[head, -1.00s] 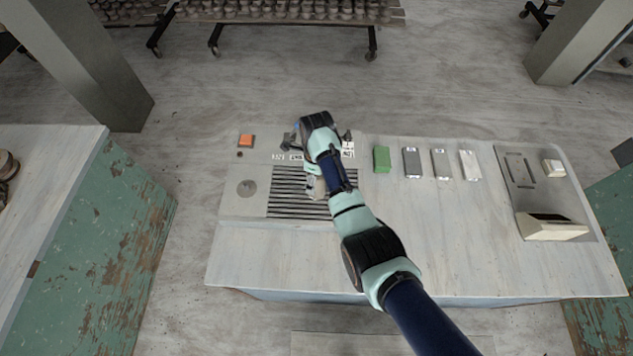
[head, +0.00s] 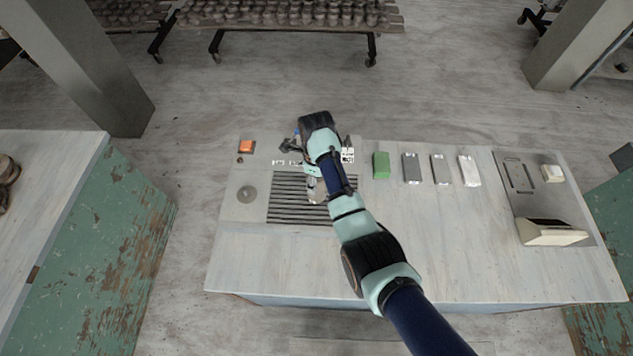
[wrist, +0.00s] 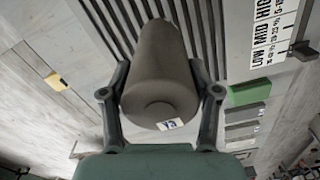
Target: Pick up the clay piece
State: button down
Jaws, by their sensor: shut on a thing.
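The clay piece (wrist: 160,70) is a grey-brown cylinder in the wrist view, with a small white tag marked in dark letters on its near end. My gripper (wrist: 160,85) is shut on it, with one dark finger on each side. Dark slats of a grate show behind the clay piece. In the head view my gripper (head: 314,185) is over the slatted grate (head: 285,205), mostly hidden by my arm. Only a pale bit of the clay piece shows there, so its height above the grate is hard to tell.
A green block (head: 381,166) and several grey bars (head: 412,168) stand right of the grate. A cream box (head: 552,232) sits on a grey plate at the right. The front of the table (head: 400,250) is clear.

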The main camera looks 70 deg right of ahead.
notch_tip(320, 180, up, 18)
jog(key=p, duration=0.8)
jog(key=shift+p, duration=0.4)
jog(key=shift+f, duration=0.1)
